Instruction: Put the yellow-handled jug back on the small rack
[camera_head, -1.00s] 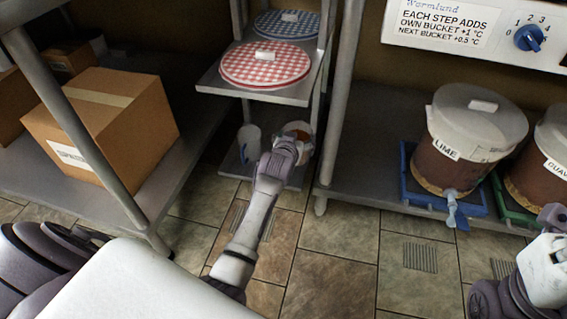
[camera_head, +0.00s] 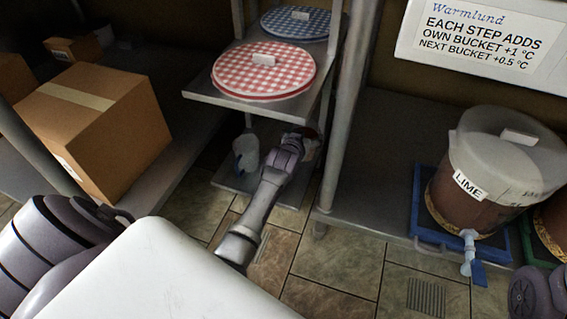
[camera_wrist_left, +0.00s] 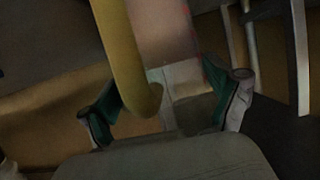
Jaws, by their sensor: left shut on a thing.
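The small rack (camera_head: 228,184) stands in the middle of the head view, with upper shelves and a low shelf. My left gripper (camera_head: 296,140) reaches to the low shelf. The jug there is almost wholly hidden behind the gripper; a pale bit of it (camera_head: 311,148) shows at the right. In the left wrist view the yellow handle (camera_wrist_left: 124,55) runs down between the fingers of my left gripper (camera_wrist_left: 168,108), which is shut on it. I cannot tell whether the jug touches the shelf. A second pale jug (camera_head: 246,153) is left of the gripper.
A red-checked round lid (camera_head: 240,80) and a blue-checked one (camera_head: 285,24) lie on the rack's upper shelves, above my arm. A metal post (camera_head: 346,100) stands close right. The LIME bucket (camera_head: 460,195) is farther right, a cardboard box (camera_head: 105,130) left.

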